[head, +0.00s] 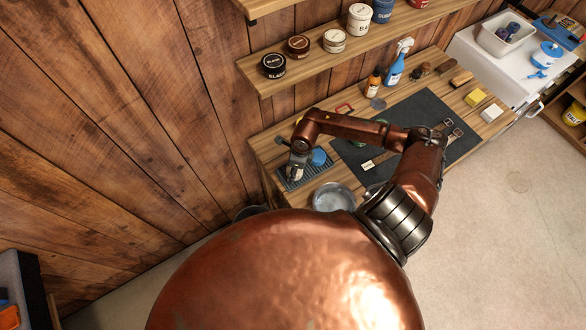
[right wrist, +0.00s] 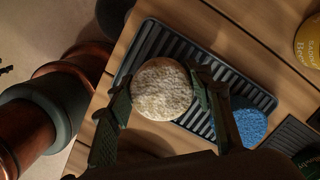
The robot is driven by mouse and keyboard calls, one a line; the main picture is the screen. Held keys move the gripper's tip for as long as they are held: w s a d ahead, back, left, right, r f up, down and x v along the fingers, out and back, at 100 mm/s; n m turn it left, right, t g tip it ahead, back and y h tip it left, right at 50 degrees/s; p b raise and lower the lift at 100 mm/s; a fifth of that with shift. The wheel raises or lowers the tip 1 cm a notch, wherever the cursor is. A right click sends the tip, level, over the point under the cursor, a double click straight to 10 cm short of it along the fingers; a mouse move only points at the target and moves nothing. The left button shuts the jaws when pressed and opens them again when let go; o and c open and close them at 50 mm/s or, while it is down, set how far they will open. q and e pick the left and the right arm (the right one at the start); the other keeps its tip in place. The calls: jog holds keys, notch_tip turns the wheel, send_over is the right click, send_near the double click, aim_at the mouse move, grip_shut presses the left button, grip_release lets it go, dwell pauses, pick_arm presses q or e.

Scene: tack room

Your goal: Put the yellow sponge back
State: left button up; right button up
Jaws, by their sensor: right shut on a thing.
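A round, pale cream-yellow sponge (right wrist: 163,90) is between the fingers of my right gripper (right wrist: 160,92), which is shut on it. In the head view my right gripper (head: 298,160) is at the left end of the bench, over the dark ridged rack (head: 291,185). The rack also shows beneath the sponge in the right wrist view (right wrist: 235,83). I cannot tell whether the sponge touches the rack. A round blue sponge (head: 318,157) is at the rack's right end, beside my gripper. My left gripper is not in view.
A metal bowl (head: 333,197) stands just in front of the rack. A dark mat (head: 425,120) covers the middle of the bench (head: 265,143). A yellow block (head: 475,97) and a white block (head: 491,113) lie farther right. A shelf of tins (head: 335,55) overhangs the back.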

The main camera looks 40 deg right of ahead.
jog(key=shift+f, duration=0.1)
jog(key=shift+f+b, duration=0.6)
jog(key=shift+b, duration=0.15)
jog(key=shift+s, duration=0.15)
jog(key=o, duration=0.9)
jog(key=shift+c, duration=0.2)
jog(key=o, duration=0.4)
jog(key=shift+c, duration=0.2)
jog(key=shift+r, duration=0.1)
